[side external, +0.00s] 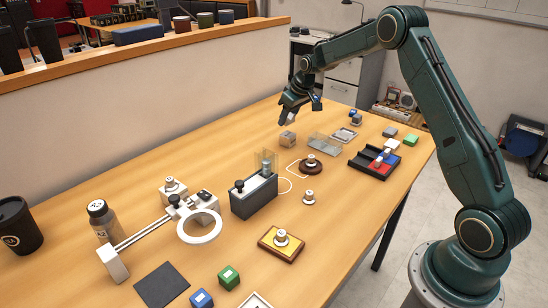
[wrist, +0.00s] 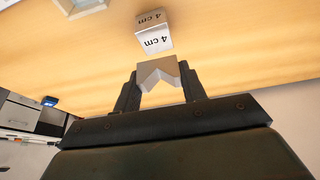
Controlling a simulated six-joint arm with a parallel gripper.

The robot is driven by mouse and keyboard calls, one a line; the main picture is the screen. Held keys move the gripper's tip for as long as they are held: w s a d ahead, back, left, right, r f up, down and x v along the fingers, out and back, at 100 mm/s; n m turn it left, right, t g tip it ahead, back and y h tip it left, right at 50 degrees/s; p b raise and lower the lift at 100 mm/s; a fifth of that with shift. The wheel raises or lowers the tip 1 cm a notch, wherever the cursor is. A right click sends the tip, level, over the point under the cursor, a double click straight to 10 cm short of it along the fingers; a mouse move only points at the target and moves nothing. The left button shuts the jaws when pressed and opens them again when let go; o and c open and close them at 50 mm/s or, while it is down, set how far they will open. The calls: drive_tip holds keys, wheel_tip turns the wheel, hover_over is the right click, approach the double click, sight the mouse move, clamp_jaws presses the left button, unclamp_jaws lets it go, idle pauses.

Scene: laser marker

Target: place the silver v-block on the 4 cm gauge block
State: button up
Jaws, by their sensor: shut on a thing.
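The silver v-block (wrist: 147,68) is between the two fingers of my gripper (wrist: 158,82) in the wrist view, its V notch facing the camera. My gripper (side external: 288,116) is shut on it. The 4 cm gauge block (wrist: 153,33) is a pale cube with "4 cm" printed on its faces, just beyond the v-block in the wrist view. In the side external view the gauge block (side external: 288,139) stands on the table below my gripper. The v-block looks held above it, apart from it. In the side view the v-block is too small to make out clearly.
A clear tray (side external: 325,149) is right of the gauge block. A black divided tray (side external: 365,165) lies further right. A grey device with a clear guard (side external: 254,195) and a round brown stand (side external: 311,168) are nearer the camera. Bare table lies left of the gauge block.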

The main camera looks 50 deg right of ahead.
sight(290, 120)
drive_tip(key=shift+f, duration=1.55)
drive_tip(key=shift+f, duration=0.15)
drive_tip(key=o, duration=1)
drive_tip(key=shift+c, duration=0.2)
drive_tip(key=v, duration=1.2)
drive_tip(key=shift+s+r, duration=0.1)
drive_tip(key=shift+r, duration=0.15)
